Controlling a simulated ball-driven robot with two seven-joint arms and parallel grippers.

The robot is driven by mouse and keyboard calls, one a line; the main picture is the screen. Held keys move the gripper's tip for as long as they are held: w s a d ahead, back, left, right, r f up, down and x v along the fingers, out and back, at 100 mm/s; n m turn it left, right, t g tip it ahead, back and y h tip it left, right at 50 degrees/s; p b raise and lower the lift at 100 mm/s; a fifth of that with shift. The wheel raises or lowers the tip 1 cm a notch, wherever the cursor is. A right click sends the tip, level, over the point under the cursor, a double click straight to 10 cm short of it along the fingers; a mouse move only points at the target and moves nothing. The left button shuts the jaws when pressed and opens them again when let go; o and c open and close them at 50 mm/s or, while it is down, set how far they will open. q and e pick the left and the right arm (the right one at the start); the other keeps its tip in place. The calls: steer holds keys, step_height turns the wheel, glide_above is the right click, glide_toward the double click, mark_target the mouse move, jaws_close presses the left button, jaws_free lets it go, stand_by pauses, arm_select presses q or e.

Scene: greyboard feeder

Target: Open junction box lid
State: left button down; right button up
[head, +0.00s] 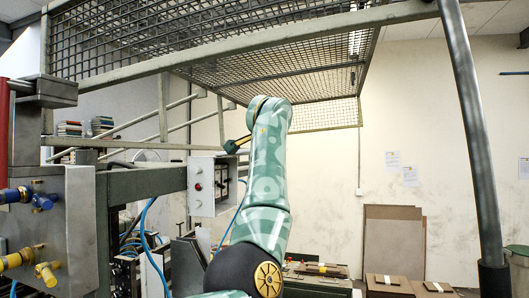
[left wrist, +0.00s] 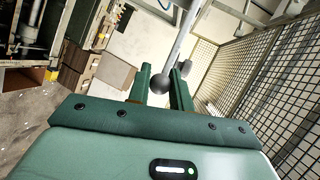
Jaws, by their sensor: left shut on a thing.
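A grey metal box (head: 75,225) with blue and yellow cable fittings stands at the left edge of the head view. It may be the junction box; I cannot make out its lid. My left gripper (left wrist: 161,88) shows in the left wrist view, its two green fingers shut on a dark ball knob (left wrist: 160,84). A pale grey rod (left wrist: 181,42) runs up from the knob. In the head view one green arm of mine rises through the middle, and no gripper fingers can be made out. My right gripper is not in view.
A mesh cage (head: 270,72) hangs overhead in the head view, close above my arm. Brown boards (head: 393,243) lean on the back wall.

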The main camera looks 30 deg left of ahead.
arm_select(q)
steer(key=c, duration=1.3)
jaws_free()
steer(key=shift+w, duration=0.1)
steer(key=shift+s+d, duration=0.15)
steer(key=shift+s, duration=0.1)
steer(key=b+v, duration=0.4)
steer(key=v, duration=0.7)
steer(key=shift+b, duration=0.4)
steer(key=shift+s+d, duration=0.1)
steer(key=shift+s, duration=0.05)
